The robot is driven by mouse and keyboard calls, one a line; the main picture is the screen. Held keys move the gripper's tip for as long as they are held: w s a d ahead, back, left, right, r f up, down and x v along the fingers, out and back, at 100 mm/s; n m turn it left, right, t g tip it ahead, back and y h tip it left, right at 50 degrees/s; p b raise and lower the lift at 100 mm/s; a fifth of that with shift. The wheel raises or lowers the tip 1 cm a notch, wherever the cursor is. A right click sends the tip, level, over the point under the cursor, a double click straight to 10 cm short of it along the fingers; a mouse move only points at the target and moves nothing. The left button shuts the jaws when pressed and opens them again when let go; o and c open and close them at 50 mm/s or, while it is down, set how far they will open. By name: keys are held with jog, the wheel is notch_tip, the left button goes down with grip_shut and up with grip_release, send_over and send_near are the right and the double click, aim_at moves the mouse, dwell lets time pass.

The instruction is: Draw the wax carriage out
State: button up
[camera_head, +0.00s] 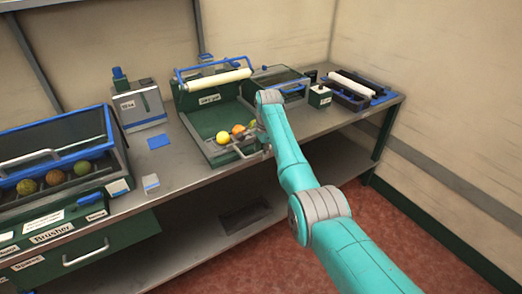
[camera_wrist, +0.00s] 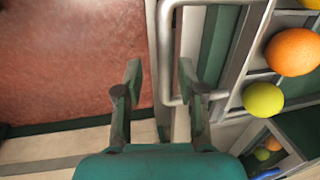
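The wax carriage appears to be the low tray (camera_head: 212,153) in front of the green machine with the white roller. It holds a yellow fruit (camera_head: 222,137) and an orange one (camera_head: 238,129); my arm hides its right part. In the wrist view, a grey metal handle (camera_wrist: 165,45) runs along the tray's edge, and its bar lies between my fingers. My gripper (camera_wrist: 160,92) is open, with a finger on each side of the bar and gaps showing. In the head view, my gripper (camera_head: 266,150) is at the tray's front right, partly hidden by the arm.
The green machine (camera_head: 210,98) has a blue-framed top. A brusher unit (camera_head: 60,180) with several fruits stands at left. A grey box (camera_head: 138,105) stands between them. A black-and-blue rack (camera_head: 352,88) is at right. Open floor (camera_head: 285,255) lies before the bench.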

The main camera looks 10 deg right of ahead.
notch_tip(320, 180, up, 12)
jog(key=s, duration=0.2)
jog(key=shift+d, duration=0.35)
jog(key=shift+f, duration=0.15)
